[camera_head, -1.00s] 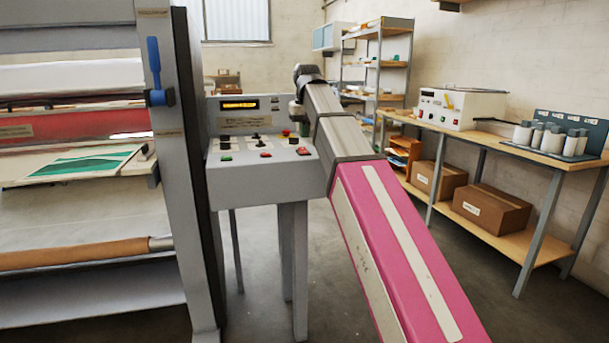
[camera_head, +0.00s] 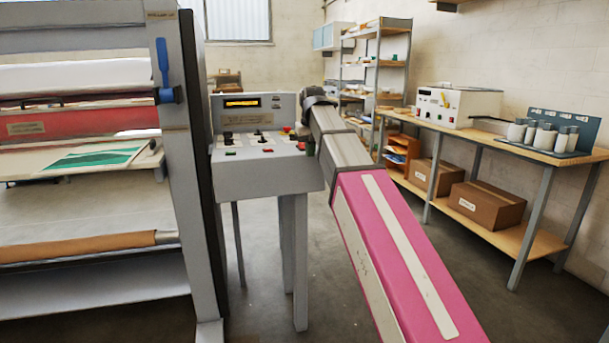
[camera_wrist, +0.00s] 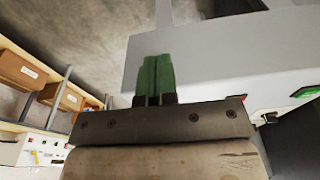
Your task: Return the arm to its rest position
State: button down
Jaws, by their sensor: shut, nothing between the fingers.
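My gripper (camera_wrist: 155,76) shows in the wrist view with its two green fingers together and nothing between them. In the head view my arm reaches forward from the lower right, and its wrist bends down at the right end of the control console (camera_head: 262,172). The gripper there is small and mostly hidden by the wrist. In the wrist view the fingers stand out against the console's grey body (camera_wrist: 225,62); I cannot tell the exact gap.
The laminator (camera_head: 184,150) with a blue lever (camera_head: 163,70) stands at left. A workbench (camera_head: 470,135) at right holds a white device (camera_head: 455,107) and several bottles. Cardboard boxes (camera_head: 487,204) lie on its lower shelf. Floor between console and bench is clear.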

jog(key=s+d+f, duration=0.1)
jog(key=d+f, duration=0.1)
jog(key=f, duration=0.5)
jog(key=d+f, duration=0.3)
jog(key=f, duration=0.4)
jog(key=s+d+f+m, duration=0.1)
jog(key=s+d+f, duration=0.3)
jog(key=f, duration=0.7)
jog(key=s+d+f+m+g, duration=0.1)
jog(key=s+d+f, duration=0.3)
jog(key=s+f, duration=0.4)
jog(key=s+d+f, duration=0.4)
jog(key=s+f, duration=0.2)
jog(key=f, duration=0.7)
jog(key=shift+f+m+g, duration=0.3)
jog(key=shift+f+m, duration=0.05)
jog(key=shift+m, duration=0.05)
